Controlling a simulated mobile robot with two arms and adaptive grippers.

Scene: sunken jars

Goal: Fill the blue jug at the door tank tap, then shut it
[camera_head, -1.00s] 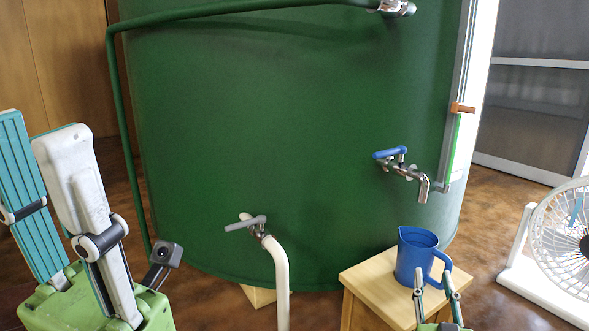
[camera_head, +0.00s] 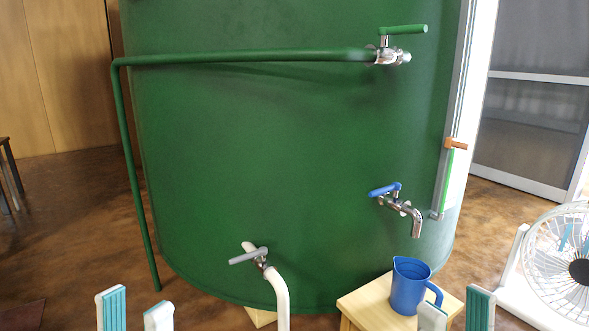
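The blue jug (camera_head: 408,287) stands upright on a small wooden stool, its handle toward the right. The tap (camera_head: 405,208) with a blue lever (camera_head: 384,190) sticks out of the green tank (camera_head: 290,150) above the jug. The lever points left, and no water shows at the spout (camera_head: 416,229). My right gripper (camera_head: 456,314) is open, its two fingertips at the bottom edge in front of the jug's handle side; no grip on the jug shows. My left gripper (camera_head: 134,313) is open and empty at the bottom left. The lower parts of both grippers are out of frame.
The wooden stool (camera_head: 362,308) stands close to the tank. A grey-lever tap with a white pipe (camera_head: 279,293) stands left of it, and a green-lever valve (camera_head: 392,50) is higher up. A gauge (camera_head: 447,180) is on the tank's right. A white fan (camera_head: 565,262) stands at right.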

